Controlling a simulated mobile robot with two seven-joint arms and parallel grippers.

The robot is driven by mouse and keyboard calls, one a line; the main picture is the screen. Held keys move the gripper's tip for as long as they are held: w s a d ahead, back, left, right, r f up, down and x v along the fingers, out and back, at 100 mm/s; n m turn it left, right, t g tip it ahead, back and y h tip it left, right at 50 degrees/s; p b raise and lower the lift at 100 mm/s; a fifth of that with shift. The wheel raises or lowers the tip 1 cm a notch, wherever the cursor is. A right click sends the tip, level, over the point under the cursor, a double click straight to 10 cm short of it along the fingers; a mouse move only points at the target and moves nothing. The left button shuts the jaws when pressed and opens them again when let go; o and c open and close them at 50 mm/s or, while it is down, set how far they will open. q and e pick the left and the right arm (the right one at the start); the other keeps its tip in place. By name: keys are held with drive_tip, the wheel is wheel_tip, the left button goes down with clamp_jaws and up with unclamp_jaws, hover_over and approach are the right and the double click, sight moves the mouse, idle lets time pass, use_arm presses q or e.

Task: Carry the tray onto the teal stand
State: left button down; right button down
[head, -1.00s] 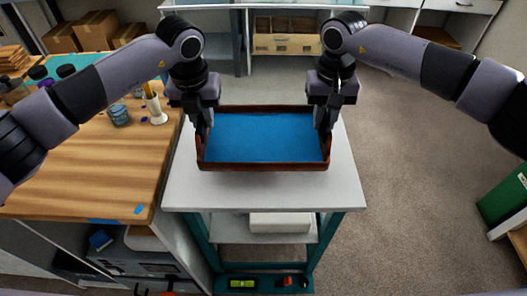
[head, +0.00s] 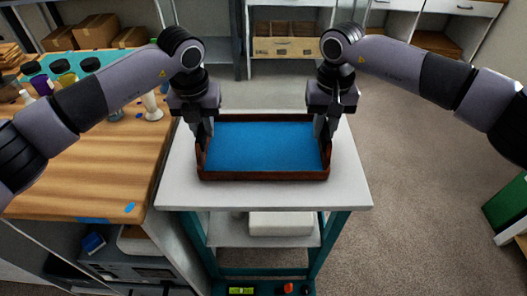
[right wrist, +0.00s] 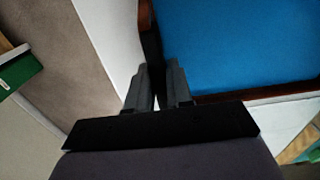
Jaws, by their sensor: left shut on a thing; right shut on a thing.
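The tray (head: 263,175) has a brown wooden rim and a flat blue inside. It is level over the pale top of the teal-legged stand (head: 263,195); I cannot tell whether its underside touches the top. My left gripper (head: 204,136) is shut on the tray's left wall. My right gripper (head: 325,128) is shut on its right wall. In the right wrist view, the right gripper's fingers (right wrist: 160,85) are at the tray's brown rim (right wrist: 151,35), with the blue inside beside them. The fingertips are partly hidden by the wall.
A wooden workbench (head: 120,180) with jars and a white cup (head: 152,106) stands close on the left. A white block (head: 280,223) lies on the stand's lower shelf. A green box (head: 507,205) stands at the far right. Carpet between is clear.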

use_arm(q)
drive_tip(key=c, duration=1)
unclamp_jaws()
use_arm(e)
drive_tip(key=c, duration=1)
unclamp_jaws()
drive_tip(key=shift+r, duration=0.2)
use_arm(q)
drive_tip(key=r, duration=0.4)
drive_tip(key=s+r, duration=0.1)
drive_tip(key=r, duration=0.6)
drive_tip(key=shift+s+r, duration=0.2)
drive_tip(key=shift+r, duration=0.2)
use_arm(e)
wheel_tip(320, 180, up, 12)
drive_tip(key=shift+f, duration=0.2)
